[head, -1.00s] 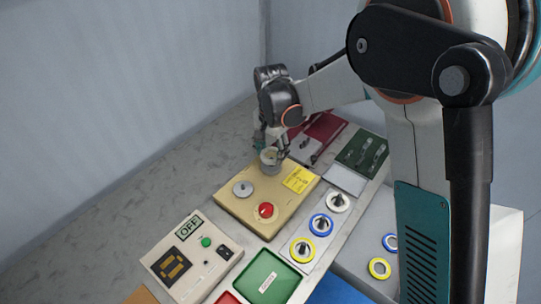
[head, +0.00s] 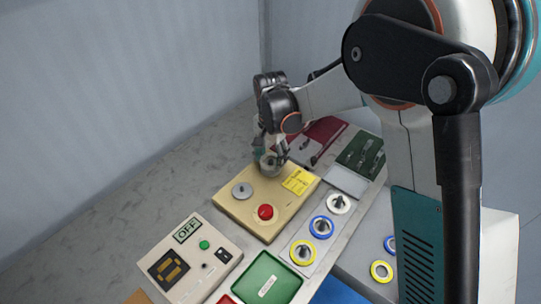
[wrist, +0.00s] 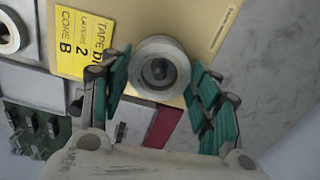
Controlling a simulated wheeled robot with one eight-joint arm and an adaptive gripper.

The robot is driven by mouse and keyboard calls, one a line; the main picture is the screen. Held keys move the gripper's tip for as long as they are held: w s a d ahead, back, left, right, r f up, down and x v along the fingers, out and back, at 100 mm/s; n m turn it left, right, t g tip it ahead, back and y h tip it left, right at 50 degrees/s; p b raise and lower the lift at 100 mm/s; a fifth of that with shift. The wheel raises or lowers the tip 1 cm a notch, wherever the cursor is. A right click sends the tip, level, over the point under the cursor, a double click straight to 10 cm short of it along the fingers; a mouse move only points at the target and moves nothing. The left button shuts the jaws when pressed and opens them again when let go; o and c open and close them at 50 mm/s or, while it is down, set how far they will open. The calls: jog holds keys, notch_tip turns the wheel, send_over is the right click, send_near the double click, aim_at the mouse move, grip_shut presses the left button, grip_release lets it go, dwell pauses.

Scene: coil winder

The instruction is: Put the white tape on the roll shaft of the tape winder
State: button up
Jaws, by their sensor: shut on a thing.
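The tape winder is a tan box (head: 252,218) with a grey disc (head: 242,189), a red button (head: 265,212) and a yellow label (head: 299,181). My gripper (head: 270,158) is over its far corner, shut on the white tape (head: 268,168). In the wrist view, the green-padded fingers of my gripper (wrist: 160,88) flank the white tape (wrist: 146,80), a pale ring. The dark tip of the roll shaft (wrist: 158,69) shows inside the ring's hole. I cannot tell how far down the shaft the ring sits.
A row of white (head: 339,203), blue (head: 321,227) and yellow (head: 302,252) rings on pegs stands right of the winder. A control box (head: 190,258) with an OFF sign and a green tray (head: 267,278) are nearer. Red and green panels lie beyond the gripper.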

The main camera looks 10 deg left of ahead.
jog(key=shift+f+b, duration=0.45)
jog(key=shift+f, duration=0.3)
jog(key=o, duration=1)
notch_tip(320, 180, up, 12)
